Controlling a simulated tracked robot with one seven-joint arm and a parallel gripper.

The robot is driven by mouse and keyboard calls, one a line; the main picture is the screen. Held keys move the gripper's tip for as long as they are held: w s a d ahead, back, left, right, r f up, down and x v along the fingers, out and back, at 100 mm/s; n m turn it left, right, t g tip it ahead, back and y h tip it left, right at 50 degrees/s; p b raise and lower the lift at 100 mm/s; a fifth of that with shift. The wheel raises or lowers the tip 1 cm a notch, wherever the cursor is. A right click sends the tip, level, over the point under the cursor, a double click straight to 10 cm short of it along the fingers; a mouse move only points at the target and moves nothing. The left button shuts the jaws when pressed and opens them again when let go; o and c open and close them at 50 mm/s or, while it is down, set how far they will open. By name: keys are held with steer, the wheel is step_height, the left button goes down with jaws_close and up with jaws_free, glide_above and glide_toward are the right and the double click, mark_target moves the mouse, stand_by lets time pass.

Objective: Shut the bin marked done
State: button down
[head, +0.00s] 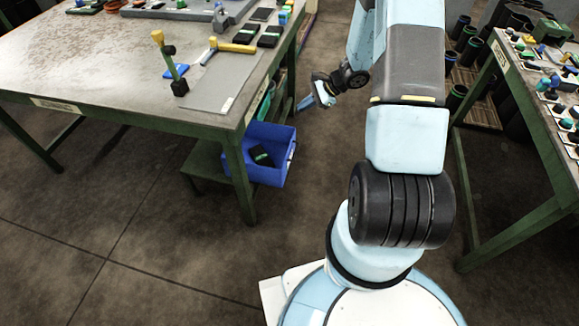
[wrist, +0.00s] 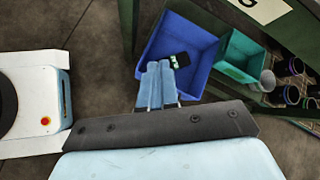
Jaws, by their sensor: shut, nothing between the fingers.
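A blue open-topped bin (head: 284,172) sticks out from the lower shelf of the left table in the head view. It also shows in the wrist view (wrist: 207,42). A dark block with a green label lies inside it. I cannot read a "done" mark on it in either view. My gripper (head: 301,106) is beyond the bin in the head view, apart from it. In the wrist view the fingers (wrist: 160,66) are together and empty, overlapping the bin's near edge in the picture; I cannot tell the height gap.
A teal bin (wrist: 241,62) sits beside the blue one, further in on the shelf. Cups (wrist: 291,94) stand past it. The green left table (head: 90,60) holds a hammer (head: 232,46) and a grey mat. A second table (head: 545,110) stands right. Floor before the bin is clear.

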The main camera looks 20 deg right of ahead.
step_height(320, 180, down, 12)
steer(key=s+d+m, duration=0.1)
steer(key=d+m, duration=0.1)
steer(key=m, duration=0.2)
steer(key=m+t, duration=0.2)
steer(key=m, duration=0.2)
glide_toward(283, 168)
step_height(283, 168, down, 4)
steer(key=shift+h, duration=0.4)
steer(key=shift+w+a, duration=0.6)
steer(key=shift+a, duration=0.35)
steer(key=shift+w+a, duration=0.6)
steer(key=shift+a, duration=0.4)
steer(key=shift+w, duration=0.1)
